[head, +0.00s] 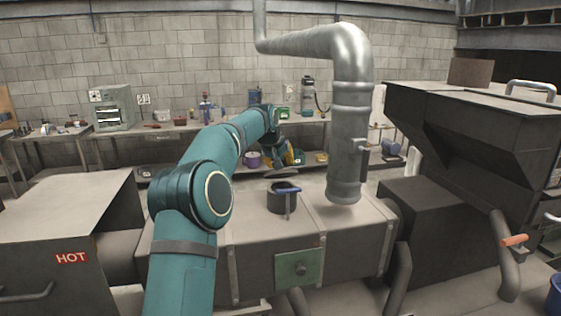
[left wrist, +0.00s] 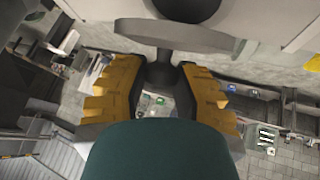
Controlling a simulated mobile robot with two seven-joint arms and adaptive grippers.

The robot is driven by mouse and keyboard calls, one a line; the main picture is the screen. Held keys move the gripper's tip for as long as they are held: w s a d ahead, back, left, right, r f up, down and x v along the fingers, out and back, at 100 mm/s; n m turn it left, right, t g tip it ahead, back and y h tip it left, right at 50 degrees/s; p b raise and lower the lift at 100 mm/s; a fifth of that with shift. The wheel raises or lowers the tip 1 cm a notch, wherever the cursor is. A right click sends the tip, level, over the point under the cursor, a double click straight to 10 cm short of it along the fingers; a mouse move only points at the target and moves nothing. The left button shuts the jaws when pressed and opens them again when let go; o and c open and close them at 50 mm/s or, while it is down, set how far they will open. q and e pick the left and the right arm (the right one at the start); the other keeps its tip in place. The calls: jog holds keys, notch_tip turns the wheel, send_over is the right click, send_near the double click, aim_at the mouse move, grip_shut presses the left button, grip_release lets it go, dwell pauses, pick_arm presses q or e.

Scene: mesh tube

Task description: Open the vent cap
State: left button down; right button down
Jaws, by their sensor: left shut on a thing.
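The vent cap shows as a thin grey disc (head: 282,172) just above and behind the short black vent collar (head: 282,202) on the metal box. In the left wrist view the cap (left wrist: 200,38) is seen nearly edge-on, with a dark round shape beyond it at the top. My left gripper (left wrist: 160,75), with yellow fingers, is shut on the cap's short dark stem. In the head view this gripper (head: 294,156) is at the end of my teal arm, partly hidden, behind the collar. The cap appears apart from the collar. My right gripper is not in view.
A large silver pipe (head: 346,120) hangs right of the collar. A cluttered workbench (head: 170,127) runs along the wall.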

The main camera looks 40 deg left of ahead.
pick_arm(q)
jog(key=c, duration=0.7)
grip_release()
jog(key=shift+f, duration=0.1)
jog(key=shift+c, duration=0.2)
jog(key=v, duration=1.2)
